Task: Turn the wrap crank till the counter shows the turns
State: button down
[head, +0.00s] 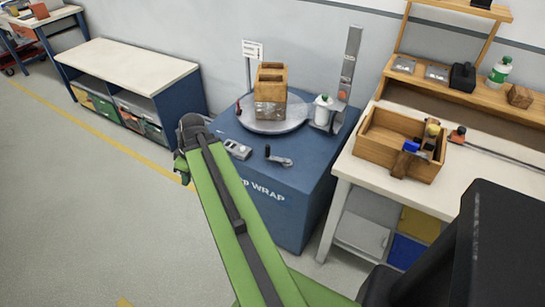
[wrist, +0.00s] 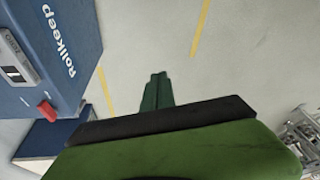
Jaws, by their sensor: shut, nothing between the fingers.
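The wrap crank (head: 278,158) is a small dark handle on a grey arm, on top of the blue wrap stand (head: 300,225). The counter (head: 237,149) is a grey box left of the crank; a grey unit on the blue body in the wrist view (wrist: 18,62) looks like it. Its digits are too small to read. The turntable (head: 285,125) bears a brown carton (head: 271,76) with film around its lower part. My gripper (head: 184,172) hangs left of the stand, apart from the crank. In the wrist view its green fingers (wrist: 156,85) are shut and empty over the floor.
A film post (head: 347,65) and white bottle-like roll (head: 323,110) stand right of the turntable. A workbench with a wooden tray (head: 378,154) is close on the right. A low shelf unit (head: 128,65) stands at left. The floor (head: 90,200) at front left is clear.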

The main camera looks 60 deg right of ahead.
jog(key=s+d+n+t+h+b, duration=0.2)
jog(key=s+d, duration=1)
jog(key=d, duration=0.3)
jog(key=s+d+n+t+h+b, duration=0.1)
jog(key=s+d+n+t+b, duration=0.15)
jog(key=s+d, duration=1.05)
jog(key=shift+m, duration=0.35)
jog(key=b+x, duration=0.2)
jog(key=x, duration=0.2)
jog(key=d+b+x, duration=0.1)
jog(key=b+x, duration=0.2)
jog(key=x, duration=0.1)
jog(key=b+x, duration=0.2)
jog(key=x, duration=0.2)
jog(key=shift+w+d+r+b, duration=0.2)
jog(key=shift+d+b, duration=0.1)
jog(key=shift+b, duration=0.05)
jog(key=w+d, duration=0.2)
jog(key=shift+w+d+r, duration=0.25)
jog(key=shift+w, duration=0.05)
jog(key=shift+w+d, duration=0.2)
